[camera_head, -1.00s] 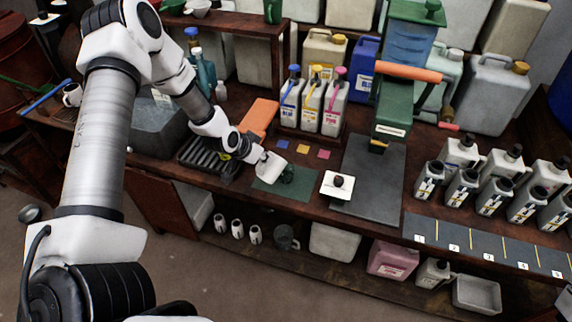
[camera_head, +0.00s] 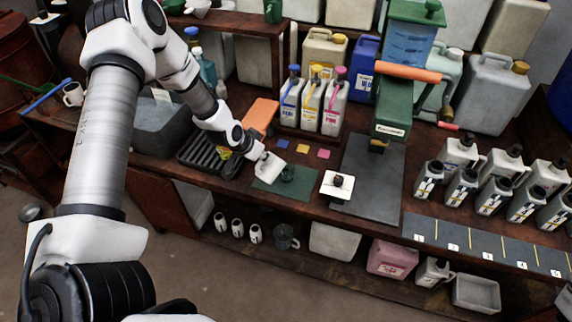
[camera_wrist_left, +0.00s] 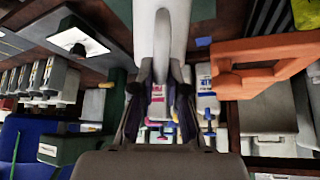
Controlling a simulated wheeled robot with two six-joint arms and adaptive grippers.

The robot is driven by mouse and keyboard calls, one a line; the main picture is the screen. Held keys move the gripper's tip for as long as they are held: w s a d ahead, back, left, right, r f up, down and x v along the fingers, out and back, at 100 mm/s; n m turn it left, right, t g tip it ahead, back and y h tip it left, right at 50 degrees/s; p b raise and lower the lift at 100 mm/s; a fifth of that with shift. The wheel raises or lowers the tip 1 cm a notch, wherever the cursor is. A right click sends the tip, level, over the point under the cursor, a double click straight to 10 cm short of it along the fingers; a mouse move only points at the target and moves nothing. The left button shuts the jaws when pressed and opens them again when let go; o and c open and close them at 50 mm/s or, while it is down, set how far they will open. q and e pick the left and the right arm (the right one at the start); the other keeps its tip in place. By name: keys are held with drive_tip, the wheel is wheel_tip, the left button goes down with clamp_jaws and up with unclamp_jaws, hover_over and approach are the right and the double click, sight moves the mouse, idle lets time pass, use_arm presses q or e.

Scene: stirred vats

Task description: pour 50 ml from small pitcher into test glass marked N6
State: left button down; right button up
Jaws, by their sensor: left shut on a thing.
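My left gripper (camera_head: 251,152) is shut on a white vessel (camera_head: 268,165), which seems to be the small pitcher. It is tilted just above the green mat (camera_head: 300,187). In the left wrist view the white vessel (camera_wrist_left: 163,35) extends up from between the dark fingers (camera_wrist_left: 161,105). A dark green see-through glass (camera_head: 288,173) stands on the mat, right beside the vessel's end. No N6 mark is readable on it, and its fill level cannot be made out. Whether vessel and glass touch is unclear. My right gripper is not in view.
A white plate (camera_head: 331,193) with a dark knob lies right of the mat. A green press-like device (camera_head: 391,105) stands at the right. Several black-capped bottles (camera_head: 490,195) stand farther right.

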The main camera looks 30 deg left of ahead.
sight(259, 177)
use_arm(q)
drive_tip(key=shift+w, duration=0.15)
idle(0.4)
drive_tip(key=shift+s+r, duration=0.1)
drive_tip(key=shift+s, duration=0.15)
drive_tip(key=s+f+t+b, duration=0.1)
drive_tip(key=f+t+b, duration=0.1)
drive_tip(key=s+a+f+t+b, duration=0.1)
drive_tip(key=s+t+b, duration=0.1)
drive_tip(key=b, duration=0.1)
drive_tip(key=shift+s+f+b, duration=0.3)
drive_tip(key=shift+f+b, duration=0.05)
drive_tip(key=shift+f, duration=0.05)
drive_tip(key=shift+a+r+h, duration=0.1)
drive_tip(key=shift+r+h, duration=0.1)
drive_tip(key=shift+h, duration=0.1)
drive_tip(key=s+f+t+b, duration=0.1)
drive_tip(key=b, duration=0.1)
drive_tip(key=s+f+t+b, duration=0.1)
drive_tip(key=f+b, duration=0.1)
drive_tip(key=shift+s+a+f+t, duration=0.1)
drive_tip(key=shift+s+f+t, duration=0.05)
drive_tip(key=shift+s+t, duration=0.15)
drive_tip(key=shift+s, duration=0.1)
drive_tip(key=shift+r, duration=0.2)
